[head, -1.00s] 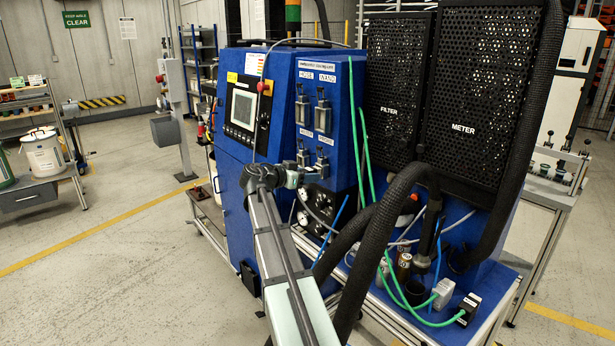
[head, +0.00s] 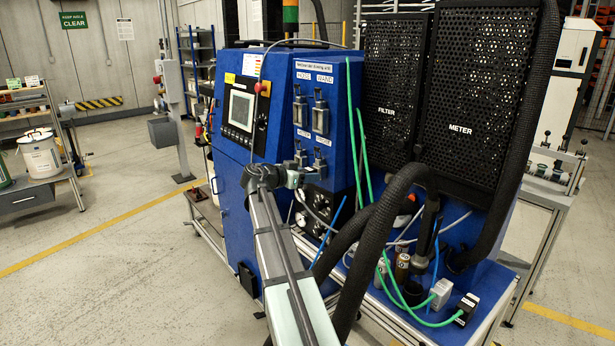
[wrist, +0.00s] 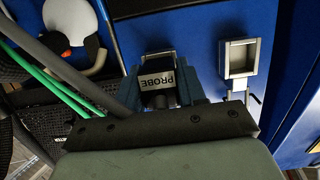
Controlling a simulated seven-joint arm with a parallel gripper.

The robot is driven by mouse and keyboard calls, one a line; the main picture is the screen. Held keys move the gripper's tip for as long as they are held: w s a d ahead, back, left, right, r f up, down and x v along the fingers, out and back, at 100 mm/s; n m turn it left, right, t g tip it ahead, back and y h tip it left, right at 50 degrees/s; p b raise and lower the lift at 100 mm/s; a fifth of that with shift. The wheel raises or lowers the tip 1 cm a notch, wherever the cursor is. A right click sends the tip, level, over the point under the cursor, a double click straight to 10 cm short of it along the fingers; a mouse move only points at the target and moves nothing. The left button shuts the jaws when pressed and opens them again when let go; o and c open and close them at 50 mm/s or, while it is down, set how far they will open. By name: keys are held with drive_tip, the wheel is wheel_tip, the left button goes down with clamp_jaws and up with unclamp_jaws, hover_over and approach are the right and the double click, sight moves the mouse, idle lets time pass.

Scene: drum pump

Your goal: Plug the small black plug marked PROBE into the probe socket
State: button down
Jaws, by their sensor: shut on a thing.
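My gripper (wrist: 160,76) is shut on a small black plug (wrist: 157,92) whose pale label reads PROBE, upside down in the wrist view. A metal-framed part (wrist: 158,56) shows just past the label, against the blue panel. In the head view my gripper (head: 297,179) is at the lower pair of sockets, by the lower right socket (head: 319,160). I cannot tell whether the plug touches the socket or sits in it. The lower left socket (head: 301,155) is grey; a grey-framed open socket (wrist: 240,60) beside the plug looks empty in the wrist view.
Above are the HOSE socket (head: 301,114) and WAND socket (head: 320,119). Green cables (head: 363,140) hang right of the panel. Thick black hoses (head: 385,205) curve close to my arm. A grey plug (head: 442,292) and another black plug (head: 466,310) lie on the bench at lower right.

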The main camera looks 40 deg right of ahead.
drive_tip(key=shift+d, duration=0.3)
idle(0.5)
drive_tip(key=c, duration=0.6)
unclamp_jaws()
drive_tip(key=shift+o, duration=0.2)
drive_tip(key=shift+a, duration=0.15)
drive_tip(key=v, duration=0.8)
drive_tip(key=shift+a, duration=0.3)
drive_tip(key=shift+r, duration=0.15)
idle(0.4)
